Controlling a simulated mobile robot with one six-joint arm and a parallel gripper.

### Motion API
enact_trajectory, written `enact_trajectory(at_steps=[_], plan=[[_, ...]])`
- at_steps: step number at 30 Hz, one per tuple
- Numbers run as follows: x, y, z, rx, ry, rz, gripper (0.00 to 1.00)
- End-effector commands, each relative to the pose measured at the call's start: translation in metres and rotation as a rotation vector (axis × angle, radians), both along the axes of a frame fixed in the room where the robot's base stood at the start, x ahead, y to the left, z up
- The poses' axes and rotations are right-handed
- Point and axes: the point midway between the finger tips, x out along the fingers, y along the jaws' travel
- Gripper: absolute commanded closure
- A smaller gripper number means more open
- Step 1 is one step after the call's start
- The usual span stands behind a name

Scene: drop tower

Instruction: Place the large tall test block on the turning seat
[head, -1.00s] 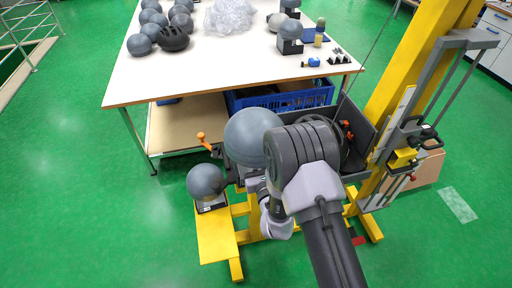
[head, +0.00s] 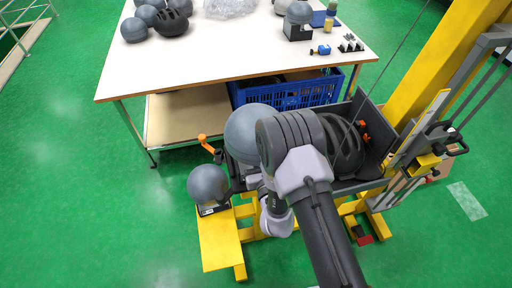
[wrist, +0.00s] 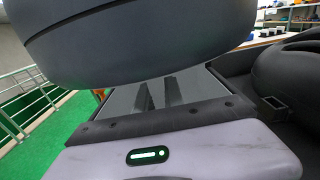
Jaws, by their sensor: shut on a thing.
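A large grey domed block (head: 250,132), which I take for the large tall test block, is held at the end of my arm; its lower part is hidden behind my wrist. In the wrist view the large dark grey rounded body (wrist: 140,40) fills the top, above my gripper (wrist: 158,95). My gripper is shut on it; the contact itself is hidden. The block is over the near left end of the dark grey tray of the drop tower. I cannot clearly make out the turning seat; an orange-handled lever (head: 207,145) shows just left of the block.
Another grey ball on a dark base (head: 208,184) sits on a yellow plate (head: 219,245) at lower left. A black round thing (head: 345,150) lies in the tray (head: 378,150). The yellow tower column (head: 430,65) stands right. A white table (head: 230,60) with a blue crate (head: 300,95) below is behind.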

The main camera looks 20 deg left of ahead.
Motion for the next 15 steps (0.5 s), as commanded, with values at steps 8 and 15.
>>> enact_trajectory(at_steps=[8, 15], plan=[[0.0, 0.0, -0.006, 0.001, -0.002, 0.0, 1.0], [-0.001, -0.001, -0.014, -0.002, 0.005, -0.001, 1.0]])
